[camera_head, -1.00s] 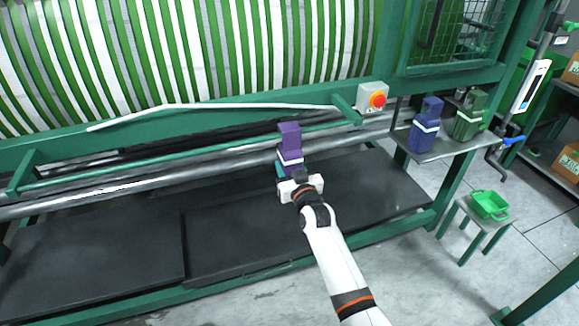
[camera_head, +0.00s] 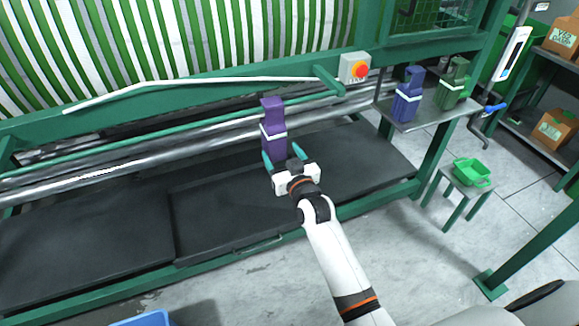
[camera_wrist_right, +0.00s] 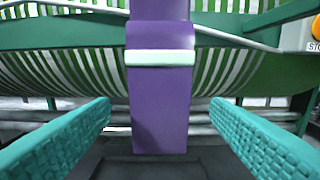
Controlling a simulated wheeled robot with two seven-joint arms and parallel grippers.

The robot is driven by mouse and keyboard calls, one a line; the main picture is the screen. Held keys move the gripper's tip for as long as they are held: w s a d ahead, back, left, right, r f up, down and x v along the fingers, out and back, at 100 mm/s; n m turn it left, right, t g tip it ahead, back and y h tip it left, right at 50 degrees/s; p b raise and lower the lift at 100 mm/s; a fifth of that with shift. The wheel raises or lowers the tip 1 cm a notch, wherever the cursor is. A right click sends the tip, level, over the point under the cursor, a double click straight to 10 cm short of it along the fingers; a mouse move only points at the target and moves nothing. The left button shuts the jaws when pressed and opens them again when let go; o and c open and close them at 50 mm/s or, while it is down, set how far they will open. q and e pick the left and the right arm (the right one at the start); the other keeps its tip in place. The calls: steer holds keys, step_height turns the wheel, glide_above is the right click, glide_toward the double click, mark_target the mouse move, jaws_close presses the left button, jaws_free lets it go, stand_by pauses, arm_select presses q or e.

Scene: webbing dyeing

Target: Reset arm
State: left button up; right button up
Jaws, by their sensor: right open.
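My right gripper (camera_head: 283,160) is open, with its teal fingers pointing at a purple bottle (camera_head: 273,130) with a white band. The bottle stands upright on the dark platform (camera_head: 225,205) of the green machine. In the right wrist view the bottle (camera_wrist_right: 160,100) stands ahead, between and beyond the two teal fingers (camera_wrist_right: 165,135), with a gap on both sides. Its top is cut off in that view. My left gripper is not in view.
A red button on a grey box (camera_head: 357,68) sits on the machine frame. A blue-purple bottle (camera_head: 408,95) and a green bottle (camera_head: 453,83) stand on a side shelf (camera_head: 425,118). A green basket (camera_head: 472,172) sits on a stool. A blue container (camera_head: 143,319) shows at the bottom edge.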

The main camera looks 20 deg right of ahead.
steer(key=s, duration=0.6)
steer(key=s+a+f+g, duration=0.1)
steer(key=s+f+g, duration=0.3)
steer(key=f, duration=0.8)
steer(key=s+f+n+g, duration=0.15)
steer(key=s+f, duration=0.45)
steer(key=f, duration=0.6)
steer(key=s+a+f+g, duration=0.1)
steer(key=s+f+g, duration=0.3)
steer(key=f, duration=0.8)
steer(key=s+d+f+g, duration=0.1)
steer(key=s+f, duration=0.4)
steer(key=s, duration=0.6)
steer(key=s+d+f+g, duration=0.2)
steer(key=s+f+g, duration=0.2)
steer(key=s, duration=0.8)
steer(key=s+d+f+g, duration=0.2)
steer(key=s+f, duration=0.5)
steer(key=s, duration=0.4)
steer(key=shift+s+d+f+h, duration=0.25)
steer(key=shift+s+f+h, duration=0.05)
steer(key=shift+f, duration=0.05)
steer(key=shift+n+g, duration=0.25)
